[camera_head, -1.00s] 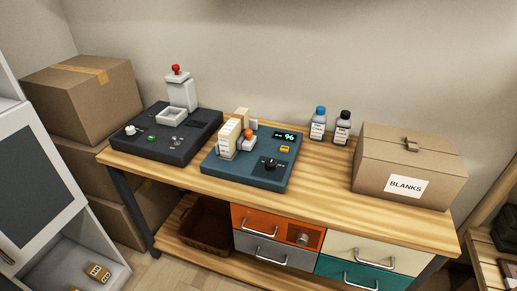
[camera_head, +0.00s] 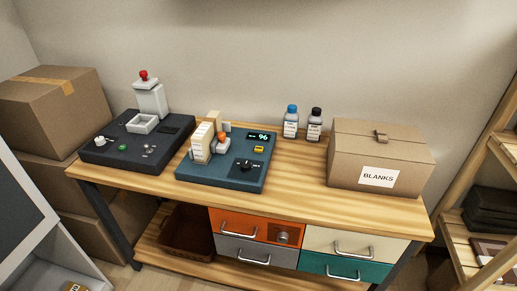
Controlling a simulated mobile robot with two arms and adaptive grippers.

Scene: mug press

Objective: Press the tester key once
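A teal device (camera_head: 212,177) sits on the middle of the wooden bench. It has a small display (camera_head: 258,136) reading 96, a yellow key (camera_head: 258,149) and a black knob (camera_head: 245,165). Cream upright blocks (camera_head: 202,139) and an orange-topped part (camera_head: 223,138) stand on its left half. A dark machine (camera_head: 110,154) is to its left, with a green button (camera_head: 122,147), a white knob (camera_head: 99,141) and a red-topped grey column (camera_head: 151,100). I cannot tell from any label which one is the tester. Neither gripper is in view.
Two bottles (camera_head: 291,121) (camera_head: 314,125) stand behind, right of the teal device. A carton marked BLANKS (camera_head: 350,177) fills the bench's right end. Drawers (camera_head: 240,249) are below. Cartons (camera_head: 40,115) are stacked left; a shelf (camera_head: 490,190) stands right. Bare benchtop (camera_head: 290,180) lies between device and carton.

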